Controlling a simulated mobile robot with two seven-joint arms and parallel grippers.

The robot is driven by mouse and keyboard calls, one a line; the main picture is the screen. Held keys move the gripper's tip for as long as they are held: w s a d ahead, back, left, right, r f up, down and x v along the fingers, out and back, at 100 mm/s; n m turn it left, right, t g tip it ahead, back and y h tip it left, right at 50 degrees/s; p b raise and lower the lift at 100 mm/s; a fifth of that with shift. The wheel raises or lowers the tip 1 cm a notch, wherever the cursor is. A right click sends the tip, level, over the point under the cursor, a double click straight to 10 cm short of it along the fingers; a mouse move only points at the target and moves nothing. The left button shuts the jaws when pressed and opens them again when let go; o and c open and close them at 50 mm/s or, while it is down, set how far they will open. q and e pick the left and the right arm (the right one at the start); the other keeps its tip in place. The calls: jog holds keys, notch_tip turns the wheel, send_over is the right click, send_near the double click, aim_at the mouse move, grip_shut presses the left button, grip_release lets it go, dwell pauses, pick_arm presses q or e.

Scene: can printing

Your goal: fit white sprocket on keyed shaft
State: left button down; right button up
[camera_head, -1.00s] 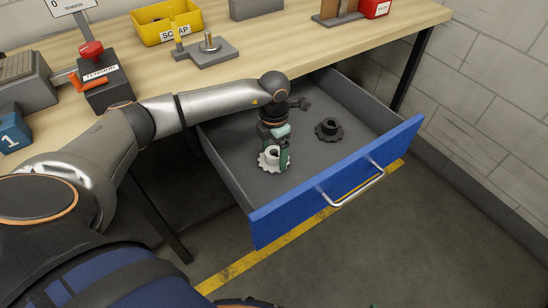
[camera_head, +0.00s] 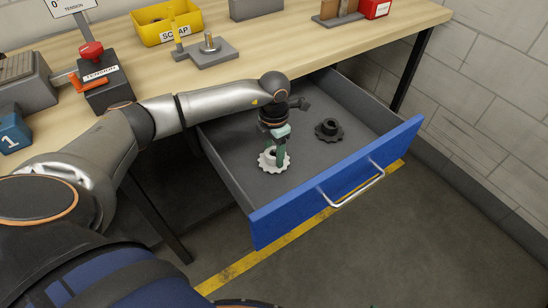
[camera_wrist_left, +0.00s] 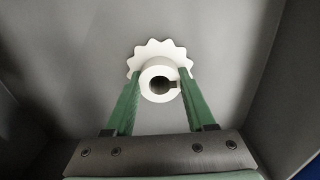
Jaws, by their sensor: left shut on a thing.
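The white sprocket (camera_head: 264,163) lies in the open drawer, teeth around a raised hub. In the left wrist view the white sprocket (camera_wrist_left: 148,54) shows its round bore with a keyway notch at the right. My left gripper (camera_head: 276,160) points down into the drawer. Its two green fingers (camera_wrist_left: 159,80) are shut on the hub, one on each side. The sprocket appears to rest on the drawer floor. The shaft (camera_head: 209,42) stands upright on a grey base plate (camera_head: 212,57) on the bench; its key is too small to make out. My right gripper does not show.
A dark sprocket (camera_head: 329,130) lies in the drawer (camera_head: 225,185), right of my left gripper. The drawer's blue front (camera_head: 340,185) has a metal handle. A yellow scrap bin (camera_head: 165,24) and a tension box with a red knob (camera_head: 105,85) stand on the bench.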

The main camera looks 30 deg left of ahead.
pick_arm(q)
jog(key=shift+w+r, duration=0.1)
jog(key=shift+r, duration=0.4)
notch_tip(320, 180, up, 2)
jog(key=shift+r, duration=0.25)
jog(key=s+d+r+p, duration=0.2)
jog(key=s+r+p, duration=0.1)
jog(key=s+r, duration=1)
jog(key=shift+s+d+r+p, duration=0.3)
jog(key=shift+s+d+p, duration=0.05)
jog(key=shift+s+d, duration=0.1)
